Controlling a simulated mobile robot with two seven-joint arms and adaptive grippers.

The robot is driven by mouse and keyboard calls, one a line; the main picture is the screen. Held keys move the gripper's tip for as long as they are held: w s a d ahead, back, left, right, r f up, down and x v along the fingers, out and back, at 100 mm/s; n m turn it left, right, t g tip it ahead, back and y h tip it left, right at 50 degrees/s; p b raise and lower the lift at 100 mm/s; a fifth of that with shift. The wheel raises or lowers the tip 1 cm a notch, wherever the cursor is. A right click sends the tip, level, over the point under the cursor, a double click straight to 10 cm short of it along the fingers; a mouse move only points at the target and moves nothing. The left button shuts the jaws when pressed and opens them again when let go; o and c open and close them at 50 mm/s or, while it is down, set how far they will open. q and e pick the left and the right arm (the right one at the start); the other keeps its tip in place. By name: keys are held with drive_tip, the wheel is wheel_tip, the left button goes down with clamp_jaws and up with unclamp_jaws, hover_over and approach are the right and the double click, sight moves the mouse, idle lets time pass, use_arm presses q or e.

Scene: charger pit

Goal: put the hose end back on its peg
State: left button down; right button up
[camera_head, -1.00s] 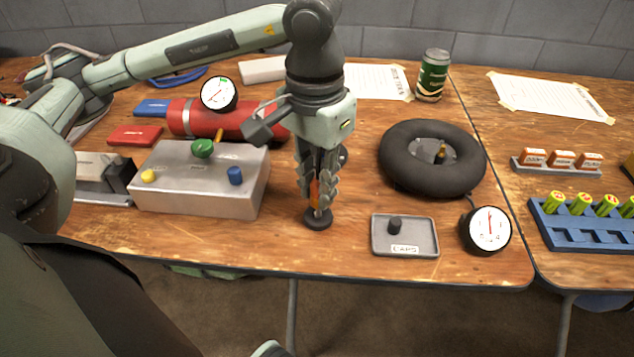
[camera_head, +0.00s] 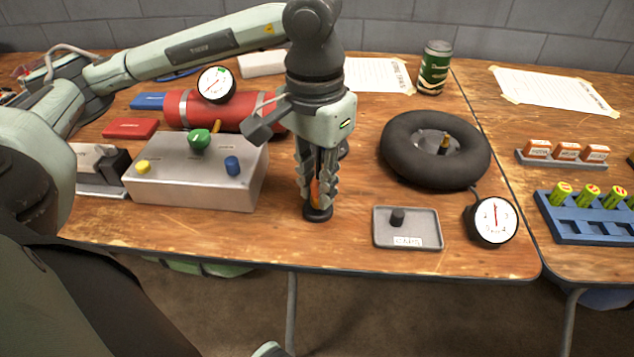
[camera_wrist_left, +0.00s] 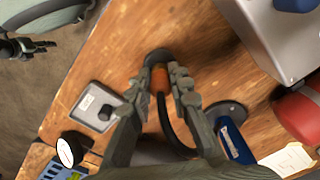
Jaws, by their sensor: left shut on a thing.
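The hose end is an orange collar (camera_wrist_left: 160,78) on a black hose (camera_wrist_left: 172,130) that curves away below it in the wrist view. My left gripper (camera_head: 316,192) points down and is shut on the hose end; the fingers hide part of it. Right below the fingertips is a round black base (camera_head: 317,214), which shows at the collar's end in the wrist view (camera_wrist_left: 157,56). The peg itself is hidden, so I cannot tell whether the collar is around it.
A grey control box (camera_head: 195,180) stands left of my left gripper, with a red cylinder (camera_head: 215,110) behind. A caps tray (camera_head: 420,238), a gauge (camera_head: 494,220) and a black ring (camera_head: 400,168) lie to the right. The table's front edge is close below the base.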

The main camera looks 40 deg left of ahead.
sight(316, 180)
use_arm(q)
drive_tip(key=shift+f, duration=0.3)
drive_tip(key=c, duration=1.3)
unclamp_jaws()
wheel_tip(316, 180, up, 12)
drive_tip(key=shift+s, duration=0.1)
